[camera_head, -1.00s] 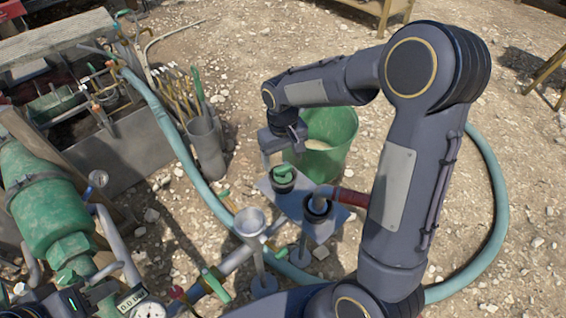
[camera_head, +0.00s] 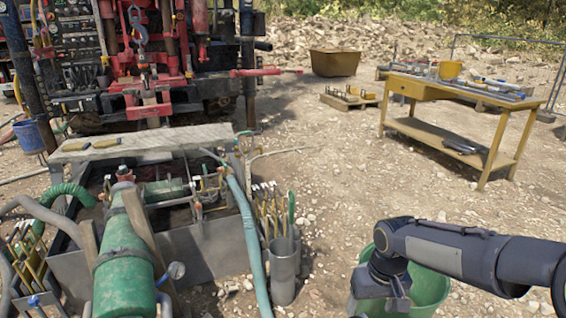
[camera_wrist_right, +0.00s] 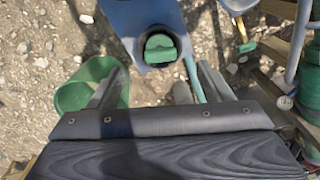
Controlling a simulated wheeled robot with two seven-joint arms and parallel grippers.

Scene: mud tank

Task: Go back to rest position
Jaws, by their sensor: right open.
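My right arm comes in from the lower right in the head view. Its gripper (camera_head: 378,298) points down beside the green bucket (camera_head: 432,288), with its fingertips near the bottom edge of the picture. In the right wrist view my right gripper (camera_wrist_right: 155,88) has its fingers spread apart, with nothing between them. Beyond the fingers is a blue plate (camera_wrist_right: 140,20) with a round fitting that has a green top (camera_wrist_right: 160,48). The bucket (camera_wrist_right: 72,96) shows there at the left. My left gripper is in neither view.
A metal mud tank (camera_head: 205,250) with a plank on top and a green pump (camera_head: 122,265) stand at the left. A hose (camera_head: 249,235) runs beside an upright tube of tools (camera_head: 283,270). A yellow table (camera_head: 410,88) stands back right. Gravelly ground in the middle is free.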

